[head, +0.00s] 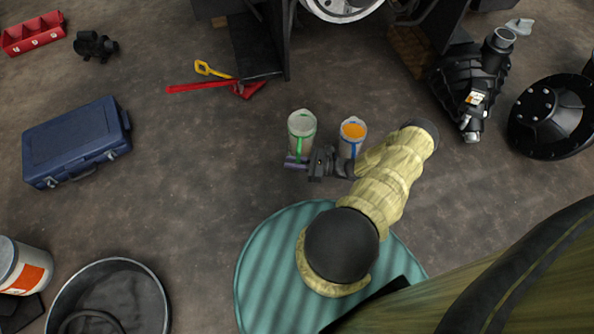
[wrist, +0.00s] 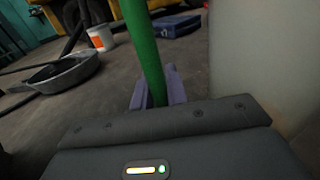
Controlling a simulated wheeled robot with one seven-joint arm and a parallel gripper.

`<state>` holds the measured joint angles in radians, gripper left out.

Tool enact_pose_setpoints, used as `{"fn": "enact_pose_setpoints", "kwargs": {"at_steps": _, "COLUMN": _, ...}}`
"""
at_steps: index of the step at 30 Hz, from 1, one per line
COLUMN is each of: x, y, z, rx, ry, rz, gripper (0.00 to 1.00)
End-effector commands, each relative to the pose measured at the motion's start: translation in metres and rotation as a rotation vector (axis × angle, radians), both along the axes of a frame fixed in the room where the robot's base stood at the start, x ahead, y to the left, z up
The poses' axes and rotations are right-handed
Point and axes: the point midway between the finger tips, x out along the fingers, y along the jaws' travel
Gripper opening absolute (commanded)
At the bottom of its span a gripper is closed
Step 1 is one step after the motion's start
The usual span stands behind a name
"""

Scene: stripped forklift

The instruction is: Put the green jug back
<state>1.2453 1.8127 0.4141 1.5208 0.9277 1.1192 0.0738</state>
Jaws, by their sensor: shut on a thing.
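The green jug (head: 302,123) is a pale, see-through jug with a green rim and green handle. It stands upright in the middle of the head view. My gripper (head: 296,162) is at its near side, shut on the green handle. In the wrist view the green handle (wrist: 146,50) runs upright between my purple fingers (wrist: 158,93), and the pale jug wall (wrist: 265,55) fills the right side. I cannot tell whether the jug's base touches the floor.
A similar jug with a blue handle and orange contents (head: 353,131) stands close on the right, beside my arm. A red and yellow tool pile (head: 225,83) lies behind to the left. A blue case (head: 78,143) is far left. Floor between case and jug is clear.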

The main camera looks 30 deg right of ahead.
Motion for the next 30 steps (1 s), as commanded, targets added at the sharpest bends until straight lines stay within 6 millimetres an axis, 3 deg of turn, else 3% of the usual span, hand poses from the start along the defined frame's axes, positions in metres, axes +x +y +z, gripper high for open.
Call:
{"fn": "enact_pose_setpoints", "kwargs": {"at_steps": 1, "x": 0.0, "y": 0.001, "z": -0.017, "rx": 0.001, "ry": -0.001, "rz": 0.0, "gripper": 0.0}}
{"fn": "enact_pose_setpoints", "kwargs": {"at_steps": 6, "x": 0.0, "y": 0.0, "z": -0.042, "rx": 0.0, "ry": -0.003, "rz": 0.0, "gripper": 0.0}}
{"fn": "enact_pose_setpoints", "kwargs": {"at_steps": 18, "x": 0.001, "y": 0.001, "z": -0.046, "rx": 0.001, "ry": -0.002, "rz": 0.002, "gripper": 0.0}}
{"fn": "enact_pose_setpoints", "kwargs": {"at_steps": 26, "x": 0.0, "y": 0.001, "z": -0.079, "rx": -0.001, "ry": -0.001, "rz": 0.003, "gripper": 0.0}}
{"fn": "enact_pose_setpoints", "kwargs": {"at_steps": 30, "x": 0.0, "y": 0.001, "z": -0.083, "rx": 0.0, "ry": -0.002, "rz": 0.003, "gripper": 0.0}}
